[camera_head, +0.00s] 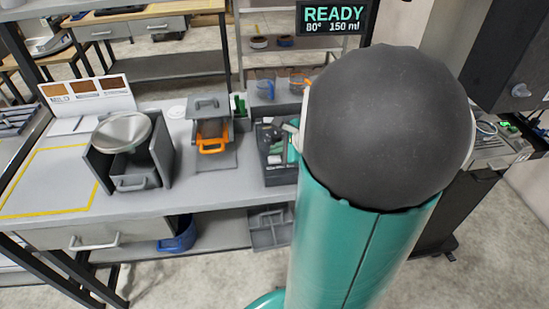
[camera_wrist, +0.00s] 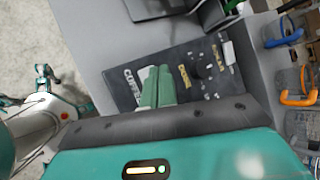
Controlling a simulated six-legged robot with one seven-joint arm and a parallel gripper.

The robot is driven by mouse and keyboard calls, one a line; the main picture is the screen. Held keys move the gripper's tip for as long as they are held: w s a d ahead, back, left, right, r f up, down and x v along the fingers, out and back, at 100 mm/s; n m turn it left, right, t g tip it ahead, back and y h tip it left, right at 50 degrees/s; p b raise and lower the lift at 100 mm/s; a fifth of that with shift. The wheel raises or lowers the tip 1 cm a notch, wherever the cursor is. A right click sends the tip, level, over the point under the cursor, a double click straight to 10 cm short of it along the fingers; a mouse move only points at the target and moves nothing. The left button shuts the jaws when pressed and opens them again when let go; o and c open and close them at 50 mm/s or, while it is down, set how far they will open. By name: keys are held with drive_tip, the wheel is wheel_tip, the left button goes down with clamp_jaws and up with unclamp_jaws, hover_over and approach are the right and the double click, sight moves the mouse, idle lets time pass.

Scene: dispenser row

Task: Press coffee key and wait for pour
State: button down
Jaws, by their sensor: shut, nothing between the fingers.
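The dark key panel (camera_wrist: 207,62) fills the middle of the wrist view, with a white COFFEE label (camera_wrist: 132,88) at its left and several other labels and small knobs to the right. My gripper (camera_wrist: 157,72) has its green fingers together and empty, over the panel just beside the COFFEE label. The fingers cover the spot beside that label, so I cannot tell whether they touch a key. In the head view the panel (camera_head: 271,160) shows partly, and my arm hides most of the gripper. The display (camera_head: 334,18) reads READY, 80°, 150 ml.
A blue-handled clear cup (camera_wrist: 283,32) and an orange-handled one (camera_wrist: 299,97) stand right of the panel in the wrist view.

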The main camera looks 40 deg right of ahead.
sight(278, 160)
drive_tip(key=shift+f, duration=0.4)
drive_tip(key=shift+f, duration=0.5)
idle(0.5)
idle(0.4)
drive_tip(key=shift+r, duration=0.9)
drive_tip(key=shift+r, duration=2.55)
